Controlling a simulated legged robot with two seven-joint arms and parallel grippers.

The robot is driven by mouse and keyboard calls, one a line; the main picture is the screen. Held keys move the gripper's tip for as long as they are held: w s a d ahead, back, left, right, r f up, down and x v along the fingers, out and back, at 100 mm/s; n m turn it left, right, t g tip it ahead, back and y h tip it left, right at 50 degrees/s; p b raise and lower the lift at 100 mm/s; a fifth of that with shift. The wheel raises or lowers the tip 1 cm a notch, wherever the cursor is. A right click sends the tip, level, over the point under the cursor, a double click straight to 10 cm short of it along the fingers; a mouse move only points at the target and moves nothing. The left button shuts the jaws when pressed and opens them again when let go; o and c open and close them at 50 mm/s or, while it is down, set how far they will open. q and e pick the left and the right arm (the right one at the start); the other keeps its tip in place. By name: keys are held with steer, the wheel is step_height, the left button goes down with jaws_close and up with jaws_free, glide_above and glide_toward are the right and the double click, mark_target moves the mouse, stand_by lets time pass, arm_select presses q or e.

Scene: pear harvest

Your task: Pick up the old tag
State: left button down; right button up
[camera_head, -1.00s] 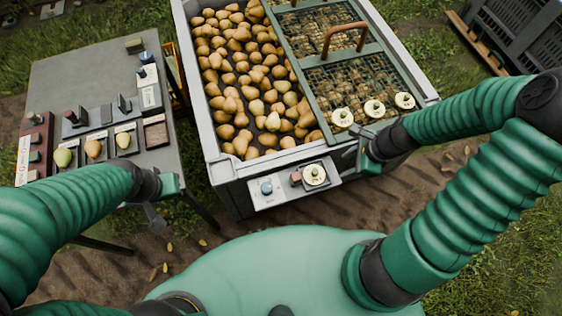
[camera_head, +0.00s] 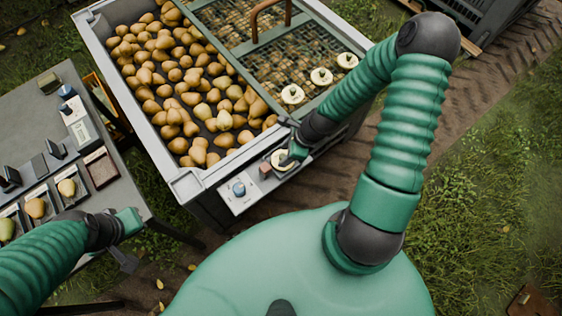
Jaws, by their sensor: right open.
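A round cream tag (camera_head: 277,161) with a knob sits on the small shelf (camera_head: 236,199) at the bin's front, and my gripper partly covers it. Three similar cream discs sit on the mesh lid, one of them being the near disc (camera_head: 292,95). I cannot read any marking on them. My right gripper (camera_head: 289,159) is open, right at the tag on the shelf; whether its fingers touch the tag I cannot tell. My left gripper (camera_head: 130,243) hangs beside the grey table, away from the tag, and its jaws are unclear.
The bin (camera_head: 185,186) holds many pears, with a handled mesh lid (camera_head: 262,42) on its right side. A red-brown block (camera_head: 265,171) and a blue knob (camera_head: 238,188) share the shelf. The grey table (camera_head: 125,190) at left holds pears in trays. Grass lies open at right.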

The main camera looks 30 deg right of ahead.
steer(key=shift+w+f, duration=0.25)
steer(key=shift+f, duration=0.65)
steer(key=shift+w+d+f, duration=0.1)
steer(key=shift+d+f, duration=0.15)
steer(key=shift+d, duration=0.15)
steer(key=shift+a+r, duration=0.2)
steer(key=shift+a, duration=0.25)
steer(key=c, duration=0.7)
jaws_close()
steer(key=shift+d, duration=0.1)
steer(key=shift+d, duration=0.15)
